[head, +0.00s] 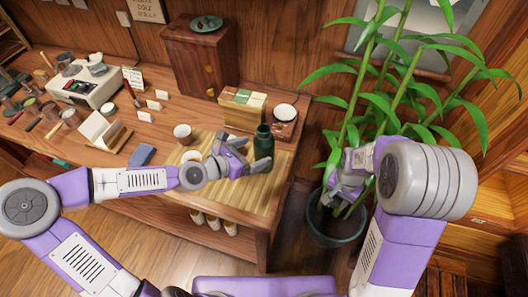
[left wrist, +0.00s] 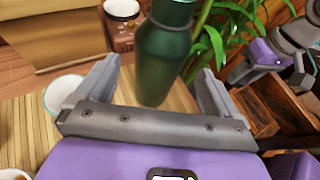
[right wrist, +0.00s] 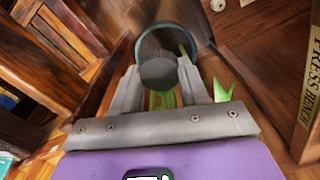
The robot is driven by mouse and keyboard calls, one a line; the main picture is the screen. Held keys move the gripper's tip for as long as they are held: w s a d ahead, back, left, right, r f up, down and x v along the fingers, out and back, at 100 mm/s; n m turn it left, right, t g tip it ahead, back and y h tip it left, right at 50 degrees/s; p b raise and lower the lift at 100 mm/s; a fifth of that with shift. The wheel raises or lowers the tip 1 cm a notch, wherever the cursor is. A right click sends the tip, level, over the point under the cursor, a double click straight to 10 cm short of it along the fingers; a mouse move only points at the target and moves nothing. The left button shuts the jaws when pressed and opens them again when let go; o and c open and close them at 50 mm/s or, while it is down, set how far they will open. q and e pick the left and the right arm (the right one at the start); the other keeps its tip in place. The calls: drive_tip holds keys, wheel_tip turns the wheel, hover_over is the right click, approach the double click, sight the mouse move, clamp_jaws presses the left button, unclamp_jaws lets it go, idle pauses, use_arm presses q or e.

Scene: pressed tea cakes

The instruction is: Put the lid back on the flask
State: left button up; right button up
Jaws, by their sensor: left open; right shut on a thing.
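The dark green flask (head: 263,143) stands upright on the bamboo mat (head: 234,194) near the table's right end. My left gripper (head: 250,155) is open around its body. In the left wrist view the flask (left wrist: 163,60) stands between the spread fingers, with a gap on both sides; its top is cut off by the frame. My right gripper (right wrist: 160,92) is shut on a dark grey round piece, which looks like the lid (right wrist: 158,73). In the head view the right gripper (head: 338,197) is off the table, in front of the plant, and the lid is hard to make out.
A plant in a dark pot (head: 334,232) stands on the floor right of the table. A white cup (head: 183,134) and a white-topped tin (head: 284,114) are near the flask. A wooden cabinet (head: 198,62) stands behind. Scales and several small items fill the table's left side.

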sight(256, 150)
use_arm(q)
drive_tip(key=shift+b+x, duration=1)
drive_tip(key=shift+x, duration=0.9)
use_arm(e)
drive_tip(key=shift+f, duration=1)
use_arm(q)
drive_tip(key=shift+w+d, duration=0.55)
drive_tip(key=shift+w, duration=0.05)
use_arm(e)
drive_tip(key=shift+f, duration=0.2)
use_arm(q)
drive_tip(key=c, duration=1.3)
